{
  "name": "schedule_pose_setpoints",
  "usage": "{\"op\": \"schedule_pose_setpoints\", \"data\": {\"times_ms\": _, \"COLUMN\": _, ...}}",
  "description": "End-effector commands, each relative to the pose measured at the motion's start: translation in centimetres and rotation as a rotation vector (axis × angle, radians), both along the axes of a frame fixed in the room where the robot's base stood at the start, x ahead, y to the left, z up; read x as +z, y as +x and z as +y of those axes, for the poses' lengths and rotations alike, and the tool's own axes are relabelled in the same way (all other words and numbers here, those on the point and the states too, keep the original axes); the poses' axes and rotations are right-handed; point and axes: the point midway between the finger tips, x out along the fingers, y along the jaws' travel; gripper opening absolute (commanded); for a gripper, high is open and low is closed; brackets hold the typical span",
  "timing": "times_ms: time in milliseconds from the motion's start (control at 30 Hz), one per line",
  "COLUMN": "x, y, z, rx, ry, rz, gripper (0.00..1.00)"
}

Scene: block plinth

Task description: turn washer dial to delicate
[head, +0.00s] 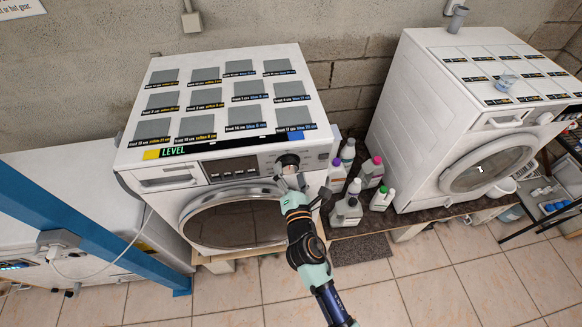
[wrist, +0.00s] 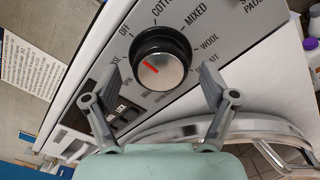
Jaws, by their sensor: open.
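The washer dial (head: 287,160) is a round black knob with a silver cap on the washer's front panel, right of the display. A label ending in "ATE" at the right is partly hidden by a finger; lower labels are too small to read. My gripper (wrist: 160,80) is open, one finger left and one right of the dial, with gaps visible. In the head view my gripper (head: 296,182) is just below the dial.
The washer (head: 145,215) has a round door (head: 235,222) below the panel. Several bottles (head: 347,212) stand right of it. A second white machine (head: 410,120) stands further right. A blue beam (head: 75,225) crosses the left side. Tiled floor lies in front.

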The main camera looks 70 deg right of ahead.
Motion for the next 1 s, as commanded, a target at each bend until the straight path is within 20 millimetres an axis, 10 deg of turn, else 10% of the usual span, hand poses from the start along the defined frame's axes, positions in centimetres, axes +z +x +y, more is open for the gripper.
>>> {"op": "schedule_pose_setpoints", "data": {"times_ms": 400, "x": -0.03, "y": 0.92, "z": -1.44, "rx": 0.001, "ry": 0.002, "rz": -0.001, "gripper": 0.85}}
{"op": "schedule_pose_setpoints", "data": {"times_ms": 767, "x": -0.02, "y": 0.91, "z": -1.42, "rx": 0.001, "ry": 0.002, "rz": -0.001, "gripper": 0.25}}
{"op": "schedule_pose_setpoints", "data": {"times_ms": 1000, "x": -0.06, "y": 0.91, "z": -1.42, "rx": 0.001, "ry": 0.012, "rz": -0.018, "gripper": 0.25}}
